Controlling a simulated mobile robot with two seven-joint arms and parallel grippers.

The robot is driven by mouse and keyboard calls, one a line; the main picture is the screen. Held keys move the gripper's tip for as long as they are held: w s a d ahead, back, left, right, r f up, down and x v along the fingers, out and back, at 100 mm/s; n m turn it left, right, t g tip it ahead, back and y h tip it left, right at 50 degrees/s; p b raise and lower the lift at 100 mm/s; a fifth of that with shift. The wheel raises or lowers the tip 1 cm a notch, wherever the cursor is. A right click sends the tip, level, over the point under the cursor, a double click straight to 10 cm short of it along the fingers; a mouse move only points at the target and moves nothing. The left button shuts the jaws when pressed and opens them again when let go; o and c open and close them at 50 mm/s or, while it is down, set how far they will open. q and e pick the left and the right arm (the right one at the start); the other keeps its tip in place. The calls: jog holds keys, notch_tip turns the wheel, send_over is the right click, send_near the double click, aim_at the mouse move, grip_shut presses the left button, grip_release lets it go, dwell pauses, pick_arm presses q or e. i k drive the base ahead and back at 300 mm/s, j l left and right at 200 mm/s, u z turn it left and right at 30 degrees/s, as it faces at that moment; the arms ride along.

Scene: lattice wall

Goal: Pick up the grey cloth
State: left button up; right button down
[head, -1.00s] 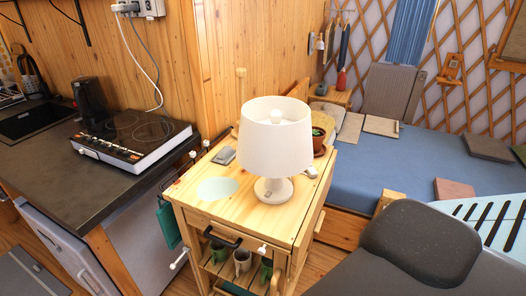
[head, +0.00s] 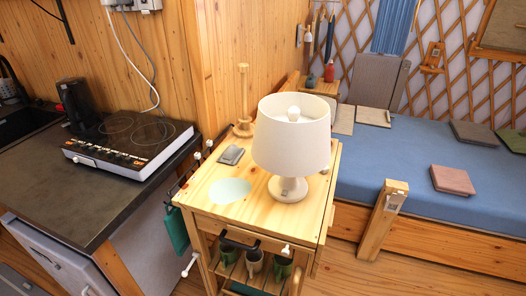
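Neither of my grippers is in view.
A white table lamp (head: 291,140) stands on the cart, with a wooden stand (head: 243,105) behind it. A hob (head: 130,142) and black kettle (head: 77,103) stand on the dark counter. The bed (head: 385,165) fills the right side, with a wooden post (head: 383,222) at its front.

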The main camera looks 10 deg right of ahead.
aim_at(231, 156)
jog(key=i+j+z, duration=0.1)
jog(key=j+z, duration=0.55)
jog(key=z, duration=0.3)
jog(key=j+z, duration=0.35)
jog(key=j, duration=0.25)
